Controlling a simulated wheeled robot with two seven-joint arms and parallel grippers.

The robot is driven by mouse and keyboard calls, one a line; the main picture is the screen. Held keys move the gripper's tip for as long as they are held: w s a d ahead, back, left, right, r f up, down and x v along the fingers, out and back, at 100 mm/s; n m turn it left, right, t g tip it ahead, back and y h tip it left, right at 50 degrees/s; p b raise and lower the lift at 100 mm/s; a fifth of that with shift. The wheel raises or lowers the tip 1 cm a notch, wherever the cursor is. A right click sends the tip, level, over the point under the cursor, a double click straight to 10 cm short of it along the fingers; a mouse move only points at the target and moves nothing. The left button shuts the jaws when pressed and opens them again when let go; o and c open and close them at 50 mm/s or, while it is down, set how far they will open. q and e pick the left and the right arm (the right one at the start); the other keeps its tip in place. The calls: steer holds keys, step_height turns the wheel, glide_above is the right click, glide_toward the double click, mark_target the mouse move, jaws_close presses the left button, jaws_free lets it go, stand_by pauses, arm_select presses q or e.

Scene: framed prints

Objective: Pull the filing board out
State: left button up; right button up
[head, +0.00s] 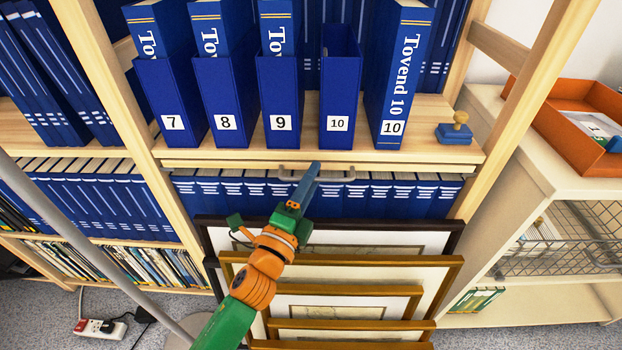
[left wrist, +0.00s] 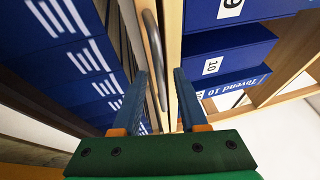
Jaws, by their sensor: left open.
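The filing board (head: 225,165) is a thin pale wood board under the shelf of blue binders, with its front edge close to the shelf front. A grey bar handle (head: 346,178) is fixed to that edge. My left gripper (head: 313,169) is in front of the handle and hides part of it. In the left wrist view my left gripper (left wrist: 162,74) is open, and the lower part of the handle (left wrist: 153,50) shows between its two blue fingers. The board's edge (left wrist: 171,30) runs beside it. I cannot tell whether the fingers touch the handle. My right gripper is not in view.
Blue file boxes (head: 172,95) and a blue-and-gold stamp (head: 455,133) stand on the shelf above. Blue books (head: 240,195) fill the shelf below. Several framed prints (head: 400,236) lean under the board. An orange tray (head: 566,135) stands on a cabinet to the right.

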arm_select(q)
steer(key=shift+w+d+r, duration=0.1)
steer(key=shift+w+r, duration=0.05)
jaws_close()
stand_by(1.4)
